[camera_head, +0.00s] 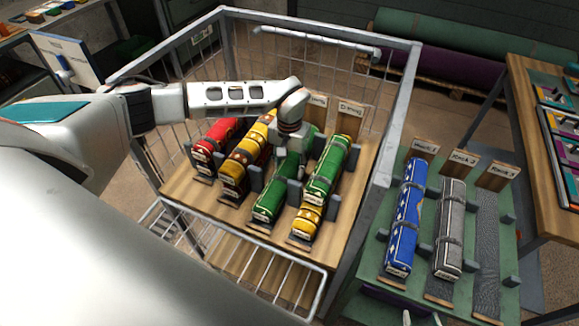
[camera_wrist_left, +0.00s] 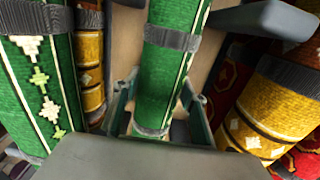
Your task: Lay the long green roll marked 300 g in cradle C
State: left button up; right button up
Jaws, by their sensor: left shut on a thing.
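My left gripper (camera_head: 291,138) reaches down over the cart and is shut around a green roll (camera_head: 280,190). That roll lies lengthwise at the third place from the left, between grey side posts; I cannot tell whether it rests fully on the cradle. In the left wrist view the green roll (camera_wrist_left: 165,65) with a grey strap runs between the fingers (camera_wrist_left: 165,112). A second green roll (camera_head: 330,172) with cream diamonds lies over a yellow roll (camera_head: 307,220) at the rightmost place. No 300 g mark is legible. My right gripper is not in view.
A red roll (camera_head: 216,142) and a yellow patterned roll (camera_head: 246,160) lie to the left in the wire-sided cart (camera_head: 385,150). A green stand (camera_head: 375,290) at right bears a blue roll (camera_head: 405,220), a grey roll (camera_head: 451,225) and an empty-looking third place (camera_head: 487,245).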

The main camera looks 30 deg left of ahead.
aim_at(290, 162)
pick_arm(q)
jog(key=shift+r, duration=0.15)
jog(key=o, duration=1.4)
jog(key=shift+f, duration=0.2)
jog(key=shift+c, duration=0.2)
notch_tip(290, 162, up, 12)
jog(key=shift+r, duration=0.15)
